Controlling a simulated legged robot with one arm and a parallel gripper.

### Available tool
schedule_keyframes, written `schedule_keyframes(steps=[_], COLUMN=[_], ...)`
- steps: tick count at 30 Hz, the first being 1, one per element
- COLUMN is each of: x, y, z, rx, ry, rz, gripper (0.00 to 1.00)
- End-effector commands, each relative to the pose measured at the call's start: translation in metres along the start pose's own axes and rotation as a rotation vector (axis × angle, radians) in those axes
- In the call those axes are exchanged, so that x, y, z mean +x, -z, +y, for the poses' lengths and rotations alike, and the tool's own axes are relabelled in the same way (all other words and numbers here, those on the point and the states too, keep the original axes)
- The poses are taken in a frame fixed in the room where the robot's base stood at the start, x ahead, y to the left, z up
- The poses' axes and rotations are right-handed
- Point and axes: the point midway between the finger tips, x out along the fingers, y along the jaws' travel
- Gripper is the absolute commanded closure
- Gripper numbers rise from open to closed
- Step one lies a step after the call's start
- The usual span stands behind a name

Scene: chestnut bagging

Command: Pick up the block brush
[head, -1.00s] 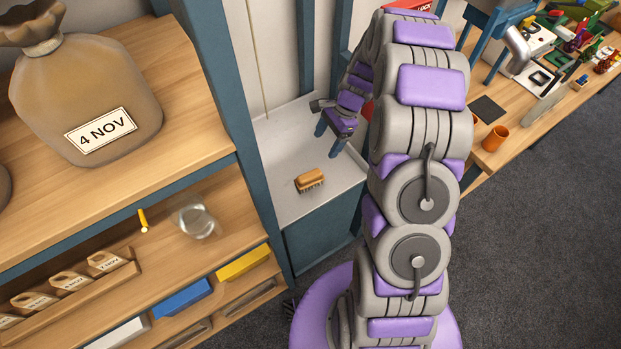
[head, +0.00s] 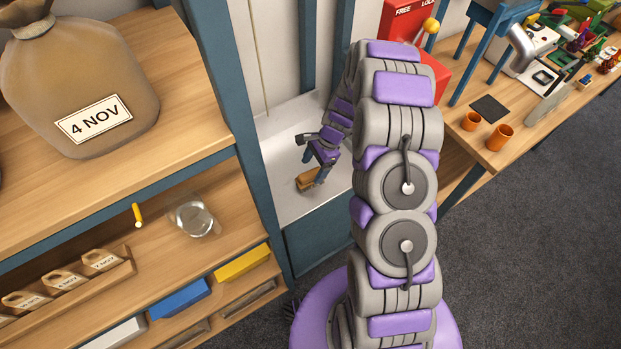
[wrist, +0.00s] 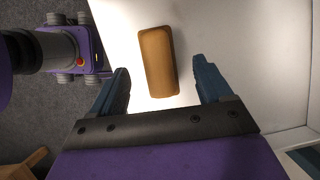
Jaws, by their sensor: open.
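The block brush (head: 304,181) has a tan wooden back and lies on the white top of a low cabinet (head: 290,211) in the head view. In the wrist view the brush (wrist: 157,62) lies back up, lengthwise between and a little beyond the two blue fingers. My gripper (head: 314,170) is just above the brush and partly hides it in the head view. In the wrist view my gripper (wrist: 163,82) is open and empty, with a gap on both sides of the brush. The bristles are hidden now.
A blue post (head: 255,190) borders the cabinet. A red box (head: 405,22), orange cups (head: 499,137) and a workbench are to the right.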

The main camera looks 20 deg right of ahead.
Motion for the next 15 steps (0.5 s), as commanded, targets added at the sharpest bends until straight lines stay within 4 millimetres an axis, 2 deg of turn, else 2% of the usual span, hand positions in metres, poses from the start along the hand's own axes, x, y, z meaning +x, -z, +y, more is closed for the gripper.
schedule_keyframes(steps=[9,15], x=[0.044,0.047], y=[0.006,0.006], z=[0.003,0.002], rx=[0.0,0.0], ry=[-0.004,-0.001], rz=[-0.003,-0.001], gripper=[0.21,0.21])
